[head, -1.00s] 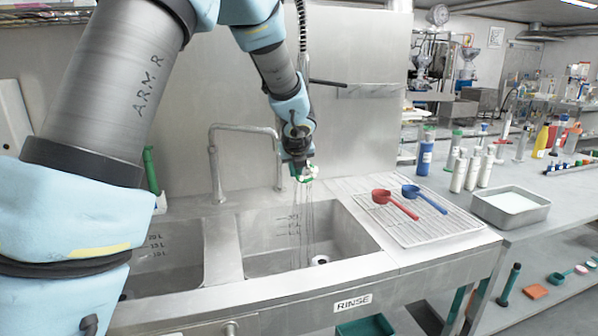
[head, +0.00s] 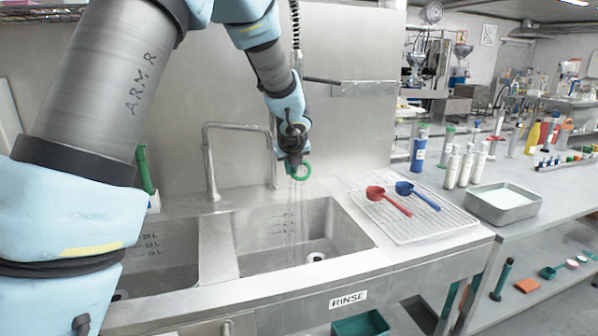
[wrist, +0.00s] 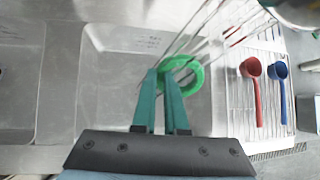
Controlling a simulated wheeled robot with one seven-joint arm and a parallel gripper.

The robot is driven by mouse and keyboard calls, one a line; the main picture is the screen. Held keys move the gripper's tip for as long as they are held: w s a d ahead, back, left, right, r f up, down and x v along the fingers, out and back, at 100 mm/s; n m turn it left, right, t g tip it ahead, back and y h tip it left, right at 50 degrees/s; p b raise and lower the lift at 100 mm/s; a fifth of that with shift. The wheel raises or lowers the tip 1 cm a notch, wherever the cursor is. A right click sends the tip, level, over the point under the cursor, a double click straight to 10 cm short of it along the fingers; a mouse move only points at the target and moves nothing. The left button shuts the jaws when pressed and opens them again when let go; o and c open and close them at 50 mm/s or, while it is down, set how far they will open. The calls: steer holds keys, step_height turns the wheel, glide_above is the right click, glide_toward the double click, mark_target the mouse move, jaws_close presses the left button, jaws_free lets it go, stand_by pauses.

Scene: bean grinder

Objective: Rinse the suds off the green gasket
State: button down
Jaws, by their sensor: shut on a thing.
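The green gasket (head: 299,172) is a plain ring held in my gripper (head: 291,163) over the right-hand basin, the one marked RINSE. In the wrist view the gasket (wrist: 181,75) sits at the tips of my gripper's green fingers (wrist: 165,82), which are shut on its near-left side. No white suds show on the part of the ring I can see; the part between the fingers is hidden. Thin streams of water (head: 298,215) fall around the gasket into the rinse basin (head: 262,262). They cross beside the ring in the wrist view.
A drying rack (head: 420,215) right of the basin holds a red scoop (head: 385,198) and a blue scoop (head: 418,194). A metal tray (head: 503,204) and several bottles stand further right. A faucet (head: 208,165) rises behind the basins. The left basin (head: 160,265) is empty.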

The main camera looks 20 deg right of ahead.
steer(key=shift+a, duration=0.2)
steer(key=s+a+b, duration=0.2)
steer(key=s+b, duration=0.2)
steer(key=s, duration=0.3)
steer(key=shift+s+a, duration=0.25)
stand_by(0.5)
stand_by(1.1)
steer(key=s+f+p+v, duration=0.1)
steer(key=p+v, duration=0.1)
steer(key=v, duration=0.4)
steer(key=shift+r, duration=0.2)
